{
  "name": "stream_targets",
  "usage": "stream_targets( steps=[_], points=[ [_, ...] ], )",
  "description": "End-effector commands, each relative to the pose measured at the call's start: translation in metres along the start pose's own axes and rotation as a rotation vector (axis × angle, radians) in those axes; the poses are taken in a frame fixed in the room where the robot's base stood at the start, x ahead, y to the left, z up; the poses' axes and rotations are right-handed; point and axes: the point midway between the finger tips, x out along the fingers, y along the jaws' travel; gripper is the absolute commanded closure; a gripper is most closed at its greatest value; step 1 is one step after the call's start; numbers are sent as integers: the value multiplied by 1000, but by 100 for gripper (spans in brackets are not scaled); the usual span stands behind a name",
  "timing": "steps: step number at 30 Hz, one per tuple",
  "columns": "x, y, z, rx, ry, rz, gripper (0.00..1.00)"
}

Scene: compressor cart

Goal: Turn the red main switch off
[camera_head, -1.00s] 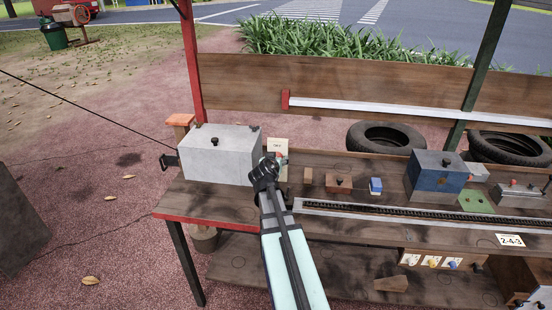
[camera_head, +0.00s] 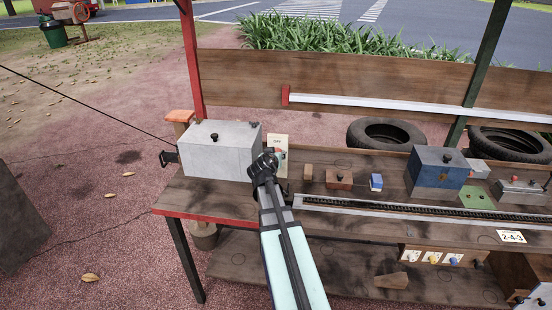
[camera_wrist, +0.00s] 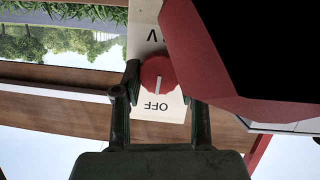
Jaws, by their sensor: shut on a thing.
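The red main switch (camera_wrist: 157,75) is a round red knob on a white plate (camera_wrist: 148,30) with black lettering. In the wrist view its white mark points toward the OFF lettering, which appears upside down. My gripper (camera_wrist: 160,92) has one dark finger on each side of the knob and is shut on it. In the head view my gripper (camera_head: 264,164) is in front of the white plate (camera_head: 278,141), beside the grey box. There it hides most of the knob.
The grey box (camera_head: 215,152) stands just left of the switch on the wooden cart top (camera_head: 215,201). Small blocks and a blue box (camera_head: 437,170) stand to the right. In the wrist view a dark red-edged shape (camera_wrist: 215,60) fills the upper right.

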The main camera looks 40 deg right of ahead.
Motion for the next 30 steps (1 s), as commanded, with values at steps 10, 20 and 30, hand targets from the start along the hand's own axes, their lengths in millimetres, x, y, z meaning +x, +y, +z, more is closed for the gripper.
stream_targets(
  steps=[10,20,30],
  points=[
    [0,-1,0,-59,1,24,93],
    [0,0,0,-57,1,24,33],
    [-17,0,1,-57,1,23,33]
  ],
)
